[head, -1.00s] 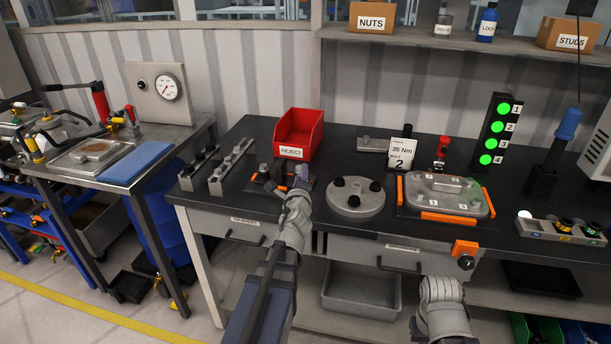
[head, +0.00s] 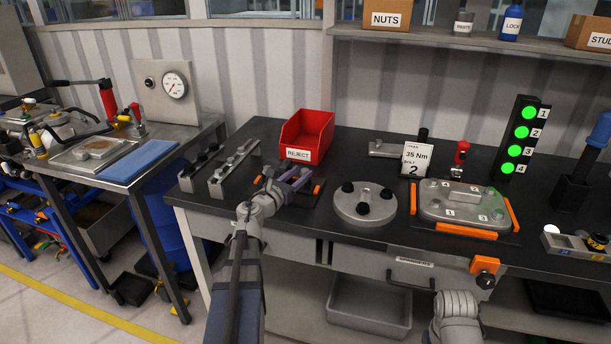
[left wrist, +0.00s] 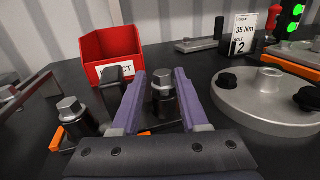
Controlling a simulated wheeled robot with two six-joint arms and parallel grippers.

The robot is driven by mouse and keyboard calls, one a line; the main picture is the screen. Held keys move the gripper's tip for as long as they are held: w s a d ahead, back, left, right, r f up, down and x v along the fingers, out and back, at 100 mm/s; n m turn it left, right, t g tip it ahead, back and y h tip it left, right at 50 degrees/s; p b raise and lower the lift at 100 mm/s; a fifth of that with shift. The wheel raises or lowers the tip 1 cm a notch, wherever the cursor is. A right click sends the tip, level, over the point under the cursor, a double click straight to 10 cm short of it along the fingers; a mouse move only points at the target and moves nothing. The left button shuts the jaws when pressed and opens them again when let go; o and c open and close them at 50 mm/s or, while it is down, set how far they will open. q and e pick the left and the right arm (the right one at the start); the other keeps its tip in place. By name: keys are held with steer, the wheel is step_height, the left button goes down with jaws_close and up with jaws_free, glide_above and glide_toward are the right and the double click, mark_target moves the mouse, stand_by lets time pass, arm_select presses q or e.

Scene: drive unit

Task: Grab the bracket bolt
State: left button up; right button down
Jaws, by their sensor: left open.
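My left gripper (head: 294,179) is open at the small fixture with orange parts, in front of the red bin. Its purple fingers also show in the left wrist view (left wrist: 160,100). A grey hex-head bolt (left wrist: 162,88) on a dark round base stands upright, seen between the two fingers; I cannot tell whether they touch it. A second hex-head bolt (left wrist: 72,108) stands on a similar base left of the left finger. A black block (left wrist: 113,84) shows behind the left finger. In the head view the gripper largely hides these bolts. My right gripper is not in view; only part of that arm shows.
The red REJECT bin (head: 307,136) stands close behind the gripper. A round grey flange (head: 365,208) with black knobs lies to the right, then a grey cover (head: 460,206) with orange edges. Grey rails (head: 234,170) lie to the left. A 35 Nm card (head: 415,160) stands behind.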

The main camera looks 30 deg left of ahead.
mark_target(307, 169)
arm_select(q)
steer(key=shift+w+d+f, duration=0.1)
steer(key=shift+w+d, duration=0.05)
steer(key=shift+w, duration=1.35)
steer(key=shift+w+d+f, duration=0.1)
steer(key=shift+w, duration=1.35)
steer(key=shift+s+r, duration=0.1)
jaws_close()
